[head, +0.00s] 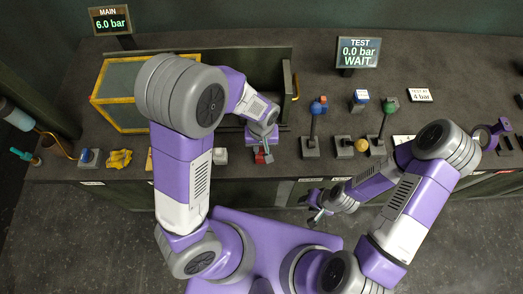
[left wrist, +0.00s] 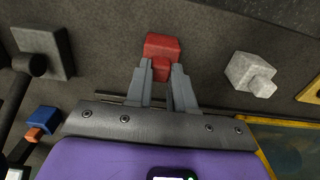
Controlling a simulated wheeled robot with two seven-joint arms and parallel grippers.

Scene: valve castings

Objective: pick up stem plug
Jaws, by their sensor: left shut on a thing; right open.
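A red block-shaped plug with a narrower stem (left wrist: 162,46) is between the fingers of my left gripper (left wrist: 161,78) in the left wrist view. The fingers close on the stem, and the wider red head shows beyond the tips. In the head view the red plug (head: 259,158) shows small at my left gripper (head: 264,148), over the front part of the bench. I cannot tell whether it touches the bench. My right gripper (head: 318,214) is open and empty, low in front of the bench edge.
A pale grey stemmed piece (left wrist: 250,74) lies beside the red plug; it also shows in the head view (head: 220,156). A yellow-framed case (head: 120,127) stands behind left. Lever stands, including a blue-topped one (head: 318,107), are on the right. A TEST display (head: 358,52) reads 0.0 bar WAIT.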

